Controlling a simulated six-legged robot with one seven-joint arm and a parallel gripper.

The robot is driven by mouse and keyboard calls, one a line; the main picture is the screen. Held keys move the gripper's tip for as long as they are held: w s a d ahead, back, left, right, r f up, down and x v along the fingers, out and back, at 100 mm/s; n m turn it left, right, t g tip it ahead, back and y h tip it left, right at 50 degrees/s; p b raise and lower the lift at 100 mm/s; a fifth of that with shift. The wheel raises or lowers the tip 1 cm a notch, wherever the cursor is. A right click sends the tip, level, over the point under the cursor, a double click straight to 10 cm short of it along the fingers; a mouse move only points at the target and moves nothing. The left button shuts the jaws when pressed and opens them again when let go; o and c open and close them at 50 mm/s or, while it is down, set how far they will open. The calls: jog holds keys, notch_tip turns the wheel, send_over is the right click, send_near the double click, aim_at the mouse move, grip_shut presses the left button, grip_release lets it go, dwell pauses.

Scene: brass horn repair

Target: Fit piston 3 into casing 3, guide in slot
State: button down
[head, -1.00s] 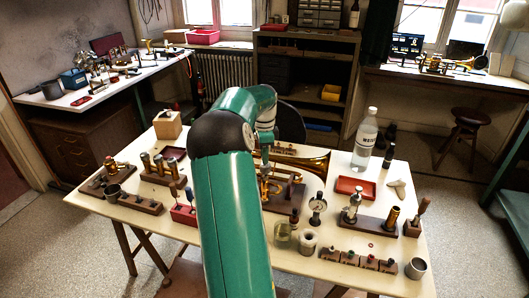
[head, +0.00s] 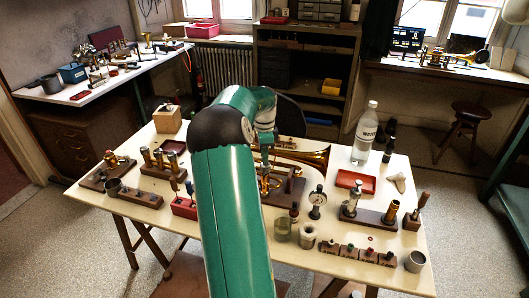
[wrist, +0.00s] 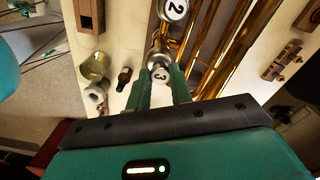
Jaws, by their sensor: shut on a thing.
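The brass horn (head: 312,157) lies on the bench, partly hidden behind my arm in the head view; its tubing (wrist: 225,45) runs across the wrist view. My gripper (wrist: 162,78) is shut on piston 3 (wrist: 160,73), whose pale cap marked 3 shows between the fingers. A cap marked 2 (wrist: 174,10) shows further along the valve row. A silvery rim (wrist: 158,56) shows just beyond piston 3. Casing 3's mouth, the piston's lower end, its guide and the slot are hidden, so I cannot tell whether the piston is inside.
A glass jar (head: 282,230), a pale pot (head: 307,236) and a small dark bottle (head: 294,212) stand close in front of the horn. A dial gauge (head: 317,200) and a red tray (head: 355,180) are to its right. Wooden racks (head: 160,168) stand at left.

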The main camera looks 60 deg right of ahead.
jog(key=shift+f, duration=0.7)
jog(key=c, duration=1.2)
grip_release()
jog(key=shift+o, duration=0.2)
notch_tip(320, 180, up, 14)
jog(key=shift+w+f, duration=0.1)
